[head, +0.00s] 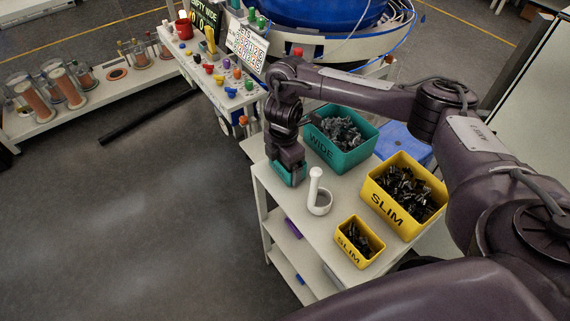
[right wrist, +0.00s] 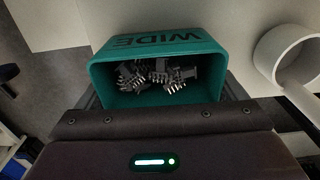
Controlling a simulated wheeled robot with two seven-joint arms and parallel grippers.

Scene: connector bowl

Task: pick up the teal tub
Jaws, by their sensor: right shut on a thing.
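A small teal tub (head: 285,178) is under my right gripper (head: 287,160) at the left corner of the white cart's top. In the right wrist view the teal tub (right wrist: 158,60) shows the word WIDE and holds several dark connectors with metal pins. My right gripper (right wrist: 165,110) is shut on the tub. Whether the tub touches the cart top or hangs just above it, I cannot tell. A larger teal bin (head: 325,155) marked WIDE stands behind it, filled with grey parts. My left gripper is not in view.
On the white cart (head: 290,215), a white ladle-like piece (head: 318,195) stands right beside the tub. A small yellow tub (head: 345,255) and a larger yellow bin (head: 385,215), both marked SLIM, stand farther right. A crowded bench (head: 225,90) lies behind. Floor at left is mostly clear.

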